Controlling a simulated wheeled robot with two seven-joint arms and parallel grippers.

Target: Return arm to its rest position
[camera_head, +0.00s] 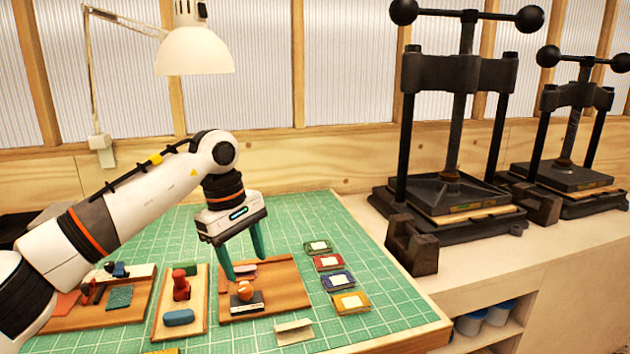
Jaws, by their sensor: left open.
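My left arm comes in from the left over the green cutting mat (385,262). Its gripper (246,268) points down with its two teal fingers spread apart and nothing visible held between them. The fingers hang over the right wooden board (285,283), just above or behind a small orange-topped item (244,290) on a dark block. I cannot tell whether a finger touches that item. My right gripper is not in view.
Several colored framed squares (333,262) lie in a row right of the board. A narrow board (180,300) holds a red item and a blue one. A white lamp (193,50) hangs behind. Two black screw presses (455,190) stand on the right bench. The mat's right strip is clear.

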